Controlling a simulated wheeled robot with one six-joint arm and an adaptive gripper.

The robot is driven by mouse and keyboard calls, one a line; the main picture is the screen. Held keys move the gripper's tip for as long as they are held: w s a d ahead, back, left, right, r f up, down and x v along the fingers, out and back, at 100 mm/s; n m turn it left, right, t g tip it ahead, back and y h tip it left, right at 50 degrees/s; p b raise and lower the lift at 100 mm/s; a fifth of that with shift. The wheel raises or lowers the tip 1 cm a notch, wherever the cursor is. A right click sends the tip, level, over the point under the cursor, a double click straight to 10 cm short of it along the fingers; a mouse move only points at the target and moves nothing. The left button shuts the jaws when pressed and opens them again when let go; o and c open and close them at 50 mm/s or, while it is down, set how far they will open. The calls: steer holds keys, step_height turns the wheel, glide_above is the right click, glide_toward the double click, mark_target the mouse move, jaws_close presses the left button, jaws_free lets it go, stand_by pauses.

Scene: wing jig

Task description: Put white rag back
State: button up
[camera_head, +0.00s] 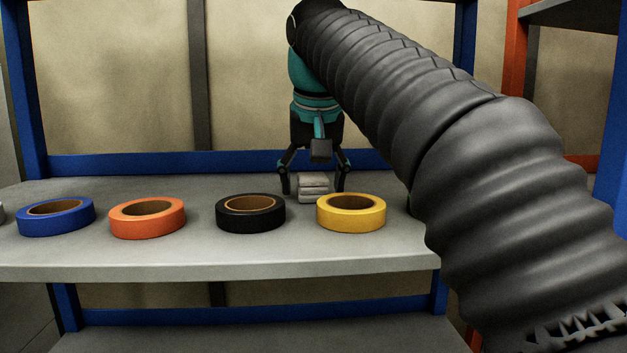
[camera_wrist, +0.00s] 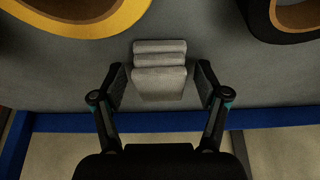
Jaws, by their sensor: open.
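The white rag (camera_head: 313,187) is a small folded, light grey-white stack lying on the grey shelf (camera_head: 330,262), behind the gap between the black and yellow tape rolls. In the wrist view the rag (camera_wrist: 160,70) shows its layered folds. My gripper (camera_head: 314,188) points down over the rag with its fingers apart on either side of it. The rag's underside is hidden.
A black tape roll (camera_head: 250,221) and a yellow tape roll (camera_head: 351,221) stand close in front of the rag. Orange (camera_head: 147,225) and blue (camera_head: 56,223) rolls lie to the left. A blue rail (camera_head: 120,165) runs along the shelf's back. My arm covers the right side.

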mark_target(315, 182)
steer(key=v, duration=0.7)
steer(key=shift+w, duration=0.1)
steer(key=shift+r, duration=0.4)
